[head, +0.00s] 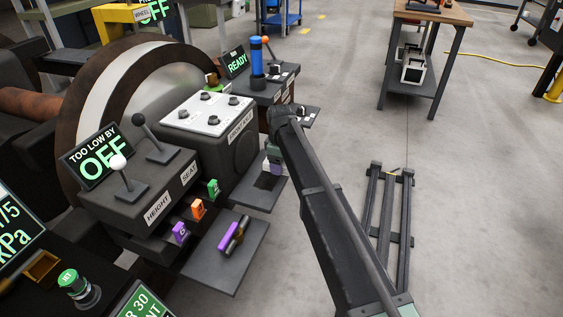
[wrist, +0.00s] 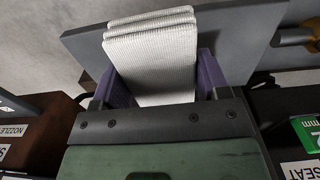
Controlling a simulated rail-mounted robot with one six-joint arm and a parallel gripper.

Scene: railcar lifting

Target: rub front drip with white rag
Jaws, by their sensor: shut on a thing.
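The white rag (wrist: 150,48) is a folded, ribbed cloth in the wrist view. It sits between the two purple fingers of my gripper (wrist: 162,82), which is shut on it. In the head view my gripper (head: 275,163) is small and partly hidden by my arm. It is over or close to a dark grey shelf (head: 258,196) beside the console. I cannot make out a drip in either view.
A grey panel with white top and knobs (head: 207,114) stands left of my gripper. The lever box (head: 150,190) and a lower shelf holding a purple item (head: 228,237) are nearer. A large wheel (head: 125,95) is behind. A rail frame (head: 388,215) lies on open floor at right.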

